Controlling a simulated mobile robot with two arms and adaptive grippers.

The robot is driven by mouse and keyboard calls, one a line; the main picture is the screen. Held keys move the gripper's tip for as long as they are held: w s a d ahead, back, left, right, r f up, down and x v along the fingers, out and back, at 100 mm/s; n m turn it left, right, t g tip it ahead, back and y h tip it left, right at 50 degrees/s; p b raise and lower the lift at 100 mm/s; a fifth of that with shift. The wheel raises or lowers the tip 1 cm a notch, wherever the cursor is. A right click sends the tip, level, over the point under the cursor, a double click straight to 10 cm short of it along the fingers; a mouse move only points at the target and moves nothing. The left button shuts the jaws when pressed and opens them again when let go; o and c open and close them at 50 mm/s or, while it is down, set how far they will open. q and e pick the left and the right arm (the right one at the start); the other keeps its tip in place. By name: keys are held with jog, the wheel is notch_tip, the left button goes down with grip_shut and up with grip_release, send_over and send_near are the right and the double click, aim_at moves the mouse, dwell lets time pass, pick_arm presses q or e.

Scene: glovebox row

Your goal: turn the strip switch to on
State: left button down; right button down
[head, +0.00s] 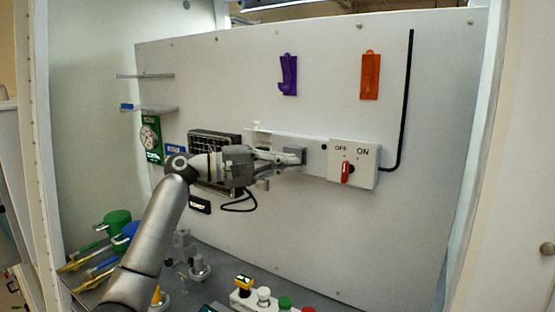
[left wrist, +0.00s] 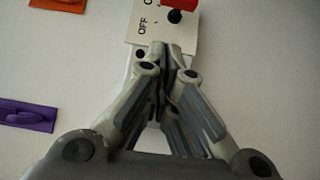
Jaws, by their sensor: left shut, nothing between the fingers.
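The strip switch is a white box (head: 366,152) with OFF and ON printed along its top and a red knob (head: 347,173) on its face. It is mounted on the white panel at the right end of a pale strip. The knob's handle looks about upright, below the OFF label; which label it points to I cannot tell. My left gripper (head: 301,156) is shut and empty, just left of the box. In the left wrist view, the box (left wrist: 150,32) and red knob (left wrist: 176,14) lie beyond the closed fingertips (left wrist: 168,52), partly cut off by the top edge.
A purple holder (head: 288,75) and an orange holder (head: 370,75) hang above on the panel (head: 430,220). A black cable (head: 408,100) runs down to the box's right side. Small colored-top parts (head: 264,297) stand on the floor below. The panel below the box is clear.

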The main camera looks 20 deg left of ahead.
aim_at(345, 172)
pick_arm(q)
jog(key=p+x, duration=0.2)
jog(key=x, duration=0.4)
jog(key=shift+s+d+p, duration=0.15)
jog(key=shift+d+p, duration=0.1)
jog(key=shift+d, duration=0.3)
jog(key=shift+s+d+p, duration=0.15)
jog(key=shift+d+p, duration=0.05)
jog(key=shift+d, duration=0.3)
jog(key=shift+s+d, duration=0.25)
jog(key=shift+d, duration=0.2)
jog(key=shift+w+f, duration=0.1)
jog(key=shift+d+r+p, duration=0.15)
jog(key=shift+r+p, duration=0.1)
jog(key=shift+p, duration=0.25)
jog(key=shift+d+m, duration=0.1)
jog(key=shift+m, duration=0.2)
